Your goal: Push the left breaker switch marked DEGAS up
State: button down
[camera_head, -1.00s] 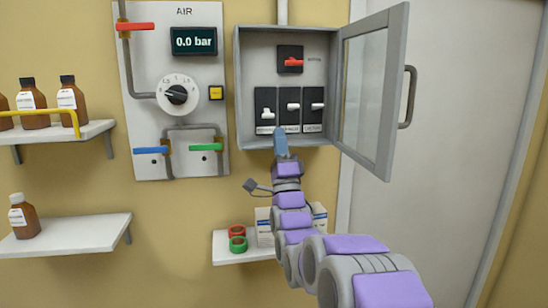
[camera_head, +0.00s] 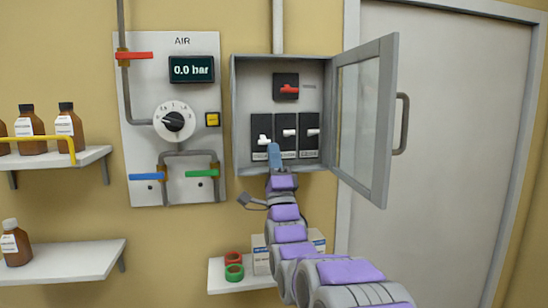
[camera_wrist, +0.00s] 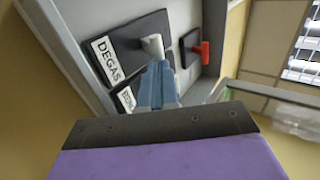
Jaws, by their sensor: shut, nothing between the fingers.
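The left breaker switch is a black plate with a white lever (camera_head: 263,138) inside the open grey box (camera_head: 243,110). In the wrist view its label reads DEGAS (camera_wrist: 107,62), and the white lever (camera_wrist: 152,44) stands out from the plate. My gripper (camera_head: 275,148) is shut and empty, its blue fingers pointing up into the box. The fingertips, also in the wrist view (camera_wrist: 160,66), are just below and slightly right of the lever. I cannot tell whether they touch it. In the head view the fingers cover part of the lower labels.
Two more white-levered breakers (camera_head: 288,132) (camera_head: 312,132) stand to the right, with a red switch (camera_head: 288,89) above. The glass door (camera_head: 366,120) is swung open to the right. The air panel (camera_head: 140,100) is on the left. A small shelf (camera_head: 222,275) is below.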

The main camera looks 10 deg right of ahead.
jog(key=r+g+p, duration=0.1)
jog(key=g, duration=0.1)
jog(key=a+r+g+p, duration=0.1)
jog(key=g, duration=0.1)
jog(key=s+r+g+p, duration=0.1)
jog(key=shift+a+g, duration=0.3)
jog(key=shift+g, duration=0.1)
dwell(0.8)
jog(key=r+b+v, duration=0.1)
jog(key=v, duration=1.3)
jog(key=shift+s+r, duration=0.3)
jog(key=shift+r, duration=0.05)
